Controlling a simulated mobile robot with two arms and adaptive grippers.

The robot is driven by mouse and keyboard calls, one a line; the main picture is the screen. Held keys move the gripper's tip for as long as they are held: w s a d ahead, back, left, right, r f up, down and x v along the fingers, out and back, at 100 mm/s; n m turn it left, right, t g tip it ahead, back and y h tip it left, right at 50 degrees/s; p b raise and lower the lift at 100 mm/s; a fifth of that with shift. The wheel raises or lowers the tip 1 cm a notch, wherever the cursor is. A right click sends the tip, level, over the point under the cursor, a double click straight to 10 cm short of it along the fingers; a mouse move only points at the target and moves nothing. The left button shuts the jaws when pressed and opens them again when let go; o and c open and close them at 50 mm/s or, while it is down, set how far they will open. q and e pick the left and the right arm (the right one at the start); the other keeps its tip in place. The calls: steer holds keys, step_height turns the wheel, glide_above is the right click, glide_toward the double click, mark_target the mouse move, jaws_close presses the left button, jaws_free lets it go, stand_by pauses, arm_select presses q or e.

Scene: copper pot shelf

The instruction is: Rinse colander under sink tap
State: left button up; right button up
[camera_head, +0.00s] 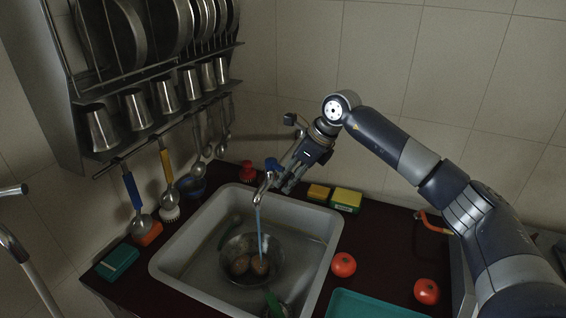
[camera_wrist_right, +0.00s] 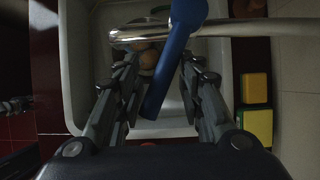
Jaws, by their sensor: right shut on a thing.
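The colander (camera_head: 272,272) is a round metal bowl in the grey sink (camera_head: 165,268), with a few brown round items (camera_head: 241,264) in it. A blue water stream (camera_head: 258,222) falls from the chrome tap (camera_head: 261,188) into the colander. My right gripper (camera_head: 288,178) is behind the tap, shut on its blue handle (camera_head: 272,164). In the right wrist view the blue handle (camera_wrist_right: 164,78) lies between the fingers, with the chrome spout (camera_wrist_right: 225,28) crossing beyond. My left gripper is out of view.
Yellow sponges (camera_head: 345,199) and two tomatoes (camera_head: 344,264) sit right of the sink, near a teal tray (camera_head: 372,304). A wall rack (camera_head: 160,68) with cups and hanging utensils is at the upper left.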

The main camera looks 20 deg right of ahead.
steer(key=shift+w+r, duration=0.15)
steer(key=shift+w, duration=0.1)
steer(key=shift+w+d, duration=0.35)
steer(key=shift+w, duration=0.05)
steer(key=shift+d, duration=0.1)
steer(key=shift+w+d+f, duration=0.2)
steer(key=shift+w+d, duration=0.25)
steer(key=shift+d, duration=0.2)
steer(key=shift+w+d+p, duration=0.3)
steer(key=shift+p, duration=0.05)
steer(key=shift+s+a+r, duration=0.1)
steer(key=shift+s+a, duration=0.05)
steer(key=shift+a, duration=0.05)
